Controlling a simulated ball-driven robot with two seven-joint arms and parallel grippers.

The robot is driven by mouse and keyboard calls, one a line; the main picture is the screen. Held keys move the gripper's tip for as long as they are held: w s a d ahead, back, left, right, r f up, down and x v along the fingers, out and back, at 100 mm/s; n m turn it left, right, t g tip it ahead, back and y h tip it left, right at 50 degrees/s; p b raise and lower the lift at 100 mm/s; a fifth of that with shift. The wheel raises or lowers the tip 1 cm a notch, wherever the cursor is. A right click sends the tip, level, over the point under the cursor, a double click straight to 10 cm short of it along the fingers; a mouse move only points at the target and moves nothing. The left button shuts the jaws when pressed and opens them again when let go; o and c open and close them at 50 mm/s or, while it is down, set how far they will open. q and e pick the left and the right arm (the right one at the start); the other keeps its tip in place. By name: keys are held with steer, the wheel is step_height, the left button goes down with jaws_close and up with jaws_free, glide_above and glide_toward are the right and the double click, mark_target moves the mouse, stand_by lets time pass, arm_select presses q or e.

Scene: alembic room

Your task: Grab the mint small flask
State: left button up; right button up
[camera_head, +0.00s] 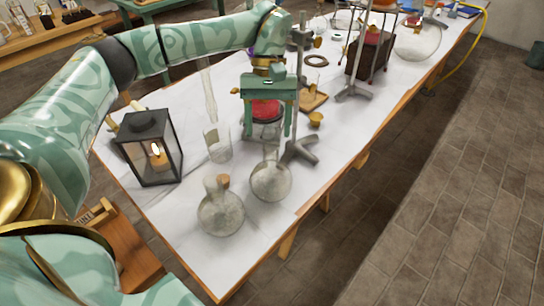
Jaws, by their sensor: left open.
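My left gripper (268,131) is open and points down over the white-topped table. Its two green fingers hang apart, and a flask with red liquid (264,109) shows between or behind them; I cannot tell if they touch it. A small round flask (270,181) with pale grey-green content stands just in front of and below the gripper. A corked round flask (221,211) with similar content stands nearer, at the front left. I cannot tell for sure which of these is the mint one. My right gripper is not in view.
A black lantern (151,150) with a lit candle stands at the left edge of the table (205,262). A beaker (217,143) stands between it and the gripper. A grey stand foot (300,150) lies close right of the small flask. Burner stands and a large flask (417,42) are farther back.

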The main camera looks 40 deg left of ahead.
mark_target(272, 151)
arm_select(q)
steer(key=b+x, duration=0.1)
steer(key=x, duration=0.2)
steer(key=d+b+x, duration=0.1)
steer(key=b+x, duration=0.1)
steer(key=x, duration=0.1)
steer(key=shift+w+f, duration=0.1)
steer(key=shift+f, duration=0.05)
steer(key=shift+d+f, duration=0.15)
steer(key=shift+f, duration=0.1)
steer(key=shift+s+r, duration=0.15)
steer(key=shift+s, duration=0.1)
steer(key=shift+c, duration=0.5)
steer(key=c, duration=1)
jaws_close()
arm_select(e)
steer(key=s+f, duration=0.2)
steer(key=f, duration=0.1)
